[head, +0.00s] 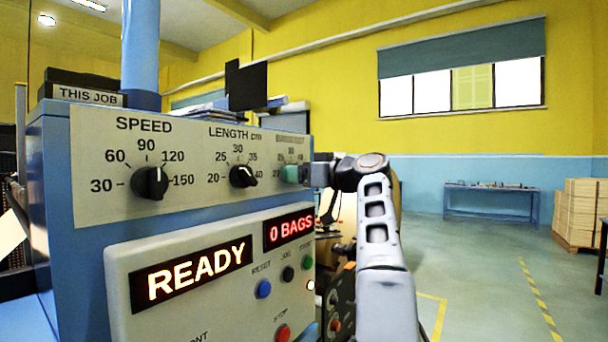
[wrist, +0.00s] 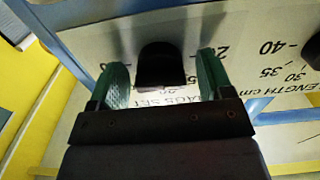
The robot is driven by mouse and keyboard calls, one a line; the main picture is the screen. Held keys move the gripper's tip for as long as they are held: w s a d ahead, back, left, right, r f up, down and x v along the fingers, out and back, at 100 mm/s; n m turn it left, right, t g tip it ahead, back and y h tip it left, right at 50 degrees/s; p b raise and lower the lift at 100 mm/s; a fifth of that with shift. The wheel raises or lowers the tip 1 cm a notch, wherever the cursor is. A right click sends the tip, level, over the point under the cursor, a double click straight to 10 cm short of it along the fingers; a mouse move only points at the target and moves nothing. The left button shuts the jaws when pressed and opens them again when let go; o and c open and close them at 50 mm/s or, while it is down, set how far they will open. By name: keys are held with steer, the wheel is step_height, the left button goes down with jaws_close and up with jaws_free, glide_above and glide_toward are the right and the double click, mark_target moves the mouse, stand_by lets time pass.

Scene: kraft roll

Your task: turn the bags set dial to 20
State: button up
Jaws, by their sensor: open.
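The bags set dial (wrist: 160,66) is a black knob on the pale panel in the wrist view, with an upside-down "BAGS SET" label beside it. My gripper (wrist: 162,80) is open, with one green pad on each side of the knob. A gap shows between the knob and each pad. In the head view my gripper (head: 290,174) is at the right end of the dial row and hides this knob. The numbers around it are partly covered or too small to read, and I cannot tell where its pointer stands.
The speed knob (head: 150,183) and the length knob (head: 243,175) are to the left on the same panel. Below, displays read READY (head: 192,275) and 0 BAGS (head: 291,228), beside blue, black, green and red buttons. Open floor (head: 480,270) lies to the right.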

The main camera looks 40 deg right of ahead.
steer(key=b+v, duration=0.1)
steer(key=v, duration=1.3)
